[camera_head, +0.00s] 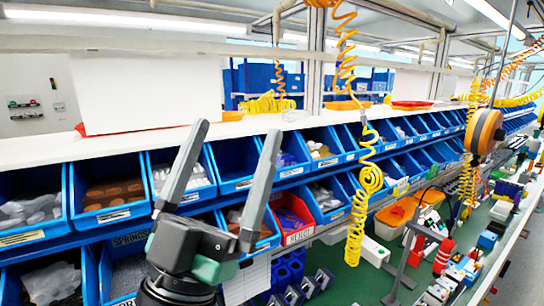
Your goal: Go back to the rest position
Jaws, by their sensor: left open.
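My left gripper (232,158) shows large in the left half of the head view, pointing upward. Its two grey fingers are spread apart with nothing between them. It stands in front of the rows of blue bins and touches nothing that I can see. My right gripper is not in the picture. No rotary switch can be made out.
Blue parts bins (107,190) in two tiers run from the left into the distance. A yellow coiled hose (367,180) hangs right of the gripper. The green workbench (345,285) holds a red bottle (444,256), an orange container (396,214) and other clutter.

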